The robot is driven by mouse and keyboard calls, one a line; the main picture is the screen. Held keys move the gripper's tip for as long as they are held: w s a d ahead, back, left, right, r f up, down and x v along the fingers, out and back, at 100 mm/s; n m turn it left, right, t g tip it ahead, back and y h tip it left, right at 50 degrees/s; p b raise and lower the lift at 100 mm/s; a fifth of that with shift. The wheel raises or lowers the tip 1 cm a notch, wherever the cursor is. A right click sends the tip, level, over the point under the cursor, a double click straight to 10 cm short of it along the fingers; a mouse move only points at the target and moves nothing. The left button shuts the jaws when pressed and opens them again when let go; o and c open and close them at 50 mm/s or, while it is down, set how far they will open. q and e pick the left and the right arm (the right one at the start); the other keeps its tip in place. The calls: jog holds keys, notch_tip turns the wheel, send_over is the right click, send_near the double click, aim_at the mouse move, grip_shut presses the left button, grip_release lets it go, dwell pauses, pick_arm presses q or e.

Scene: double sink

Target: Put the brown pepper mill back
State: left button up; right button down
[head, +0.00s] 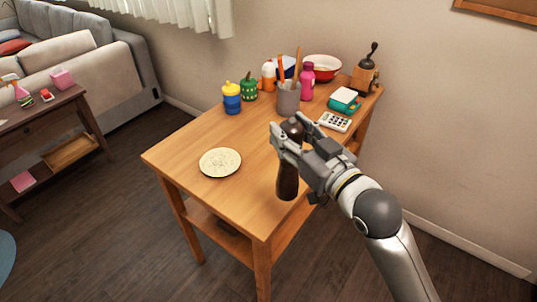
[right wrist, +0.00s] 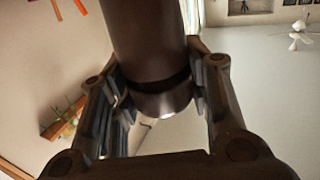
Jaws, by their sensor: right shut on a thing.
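The brown pepper mill (head: 288,182) is dark and upright, held above the front right part of the wooden table (head: 192,139). In the right wrist view the mill (right wrist: 150,40) fills the space between the two fingers (right wrist: 160,95). I cannot tell exactly how far its base is above the table. My left gripper is not in view.
A round speckled plate (head: 220,162) lies left of the mill. The table's front area is clear.

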jog(key=w+a+f+p, duration=0.2)
jog(key=w+a+f, duration=0.2)
jog(key=w+f, duration=0.4)
notch_tip(320, 180, down, 3)
jog(key=shift+a+r, duration=0.1)
jog(key=shift+a, duration=0.2)
jog(key=c, duration=0.8)
grip_release()
jog(key=shift+f, duration=0.2)
jog(key=shift+o, duration=0.2)
